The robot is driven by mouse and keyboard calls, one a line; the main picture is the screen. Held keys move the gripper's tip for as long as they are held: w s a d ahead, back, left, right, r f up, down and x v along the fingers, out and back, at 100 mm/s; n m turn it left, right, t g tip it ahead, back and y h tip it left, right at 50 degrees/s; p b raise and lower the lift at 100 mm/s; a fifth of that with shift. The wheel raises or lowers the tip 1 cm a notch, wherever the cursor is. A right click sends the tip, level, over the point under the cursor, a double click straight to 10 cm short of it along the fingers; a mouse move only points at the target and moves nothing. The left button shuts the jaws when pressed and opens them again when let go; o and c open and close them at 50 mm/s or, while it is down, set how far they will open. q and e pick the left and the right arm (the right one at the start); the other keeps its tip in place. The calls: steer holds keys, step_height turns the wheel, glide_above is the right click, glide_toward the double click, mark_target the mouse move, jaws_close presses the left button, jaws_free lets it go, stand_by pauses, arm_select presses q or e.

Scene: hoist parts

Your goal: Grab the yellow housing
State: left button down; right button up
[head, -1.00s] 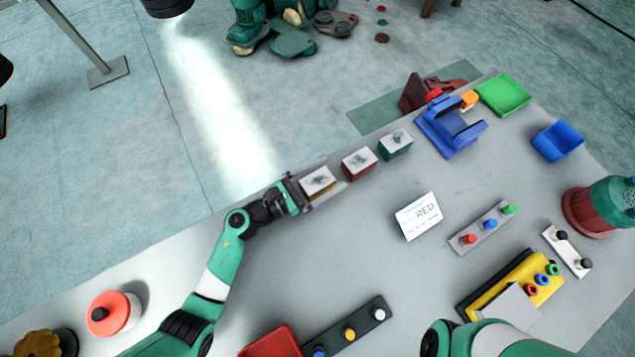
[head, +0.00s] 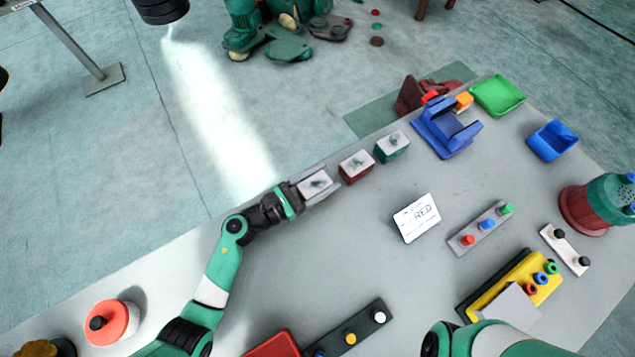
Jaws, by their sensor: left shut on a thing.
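The yellow housing (head: 316,184) is a small block at the left end of a row of similar blocks near the table's far edge. Its pale top with a grey mark shows; its yellow sides are mostly hidden by the fingers. My left gripper (head: 317,186) is shut on it, with a finger along each side. I cannot tell whether the housing touches the table. My right gripper is out of view; only part of my right arm shows at the bottom.
A red housing (head: 356,166) and a green housing (head: 391,147) stand close to the right. A blue fixture (head: 447,130) is beyond them. A white card reading RED (head: 417,217) stands mid-table. Green (head: 498,96) and blue (head: 553,140) trays are at the right.

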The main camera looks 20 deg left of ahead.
mark_target(322, 180)
arm_select(q)
steer(key=shift+r, duration=0.15)
steer(key=shift+r+p, duration=0.3)
step_height(322, 180, up, 3)
steer(key=shift+f+p, duration=0.1)
steer(key=shift+p, duration=0.85)
steer(key=s+d+r+p, duration=0.2)
steer(key=d+r+p, duration=0.2)
steer(key=d, duration=0.2)
steer(key=s+d+r+p, duration=0.2)
steer(key=d+r+p, duration=0.2)
steer(key=d, duration=0.3)
steer(key=shift+s+d+r+p, duration=0.3)
steer(key=shift+r+p, duration=0.1)
steer(key=shift+r, duration=0.3)
